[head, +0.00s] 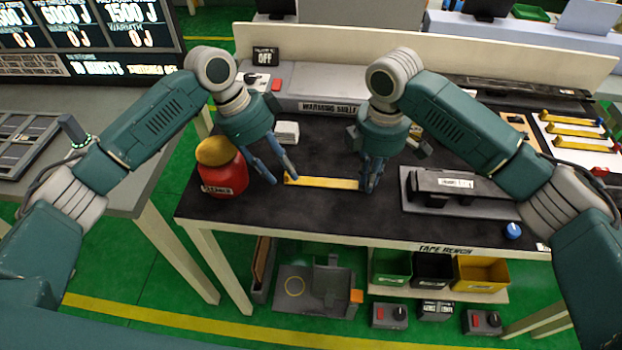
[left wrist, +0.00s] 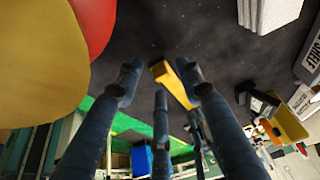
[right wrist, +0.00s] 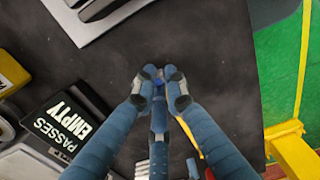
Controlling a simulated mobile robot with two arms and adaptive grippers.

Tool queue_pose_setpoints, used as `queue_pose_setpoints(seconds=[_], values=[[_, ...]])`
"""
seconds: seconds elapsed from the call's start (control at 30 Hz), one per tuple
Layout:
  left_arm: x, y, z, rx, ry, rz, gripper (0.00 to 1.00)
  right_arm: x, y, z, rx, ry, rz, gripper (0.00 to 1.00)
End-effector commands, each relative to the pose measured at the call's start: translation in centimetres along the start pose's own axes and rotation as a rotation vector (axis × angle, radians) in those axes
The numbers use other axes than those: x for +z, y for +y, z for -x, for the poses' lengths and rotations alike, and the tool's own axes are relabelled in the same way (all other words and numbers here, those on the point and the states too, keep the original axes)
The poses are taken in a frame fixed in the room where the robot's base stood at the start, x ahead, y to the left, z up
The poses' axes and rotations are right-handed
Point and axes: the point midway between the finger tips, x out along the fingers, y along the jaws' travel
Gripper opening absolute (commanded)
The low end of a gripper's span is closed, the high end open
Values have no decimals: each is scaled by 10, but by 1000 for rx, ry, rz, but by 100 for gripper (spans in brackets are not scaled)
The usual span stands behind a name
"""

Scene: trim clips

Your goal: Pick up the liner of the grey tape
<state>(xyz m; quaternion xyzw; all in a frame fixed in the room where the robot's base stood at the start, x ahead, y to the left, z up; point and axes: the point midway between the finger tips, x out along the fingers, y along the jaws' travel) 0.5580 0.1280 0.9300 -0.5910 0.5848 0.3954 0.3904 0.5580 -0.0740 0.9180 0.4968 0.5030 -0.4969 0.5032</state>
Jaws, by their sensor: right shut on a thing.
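A narrow yellow strip (head: 325,182) lies across the dark bench mat; its near end shows in the left wrist view (left wrist: 160,71). My right gripper (head: 370,186) is shut at the strip's right end.
A red jar (head: 224,178) with a yellow top stands left of my left gripper. A grey fixture (head: 413,204) with a black piece lies to the right, near a blue knob (head: 513,231). A white block (head: 287,132) sits behind. Bins (head: 433,270) are below the bench.

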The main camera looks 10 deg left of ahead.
Motion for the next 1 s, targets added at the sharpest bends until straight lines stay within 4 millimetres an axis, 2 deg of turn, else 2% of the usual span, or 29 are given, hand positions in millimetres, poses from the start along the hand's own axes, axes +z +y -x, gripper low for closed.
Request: queue_pose_setpoints(seconds=[0.1, 0.3, 0.47, 0.5, 1.0], values=[[0, 0, -8, -2, 1, -1, 38, 0, 0, -1, -2, -1, 0, 0], [0, -1, -8, -2, 0, -1, 38, 0, 0, -1, -2, -1, 0, 0], [0, 0, -8, -2, 0, -1, 10, 0, 0, -1, -1, -1, 0, 0], [0, -1, -8, -2, 0, -1, 8, 0, 0, -1, -1, -1, 0, 0], [-2, -1, -3, -3, 0, -1, 7, 0, 0, -1, -1, -1, 0, 0]])
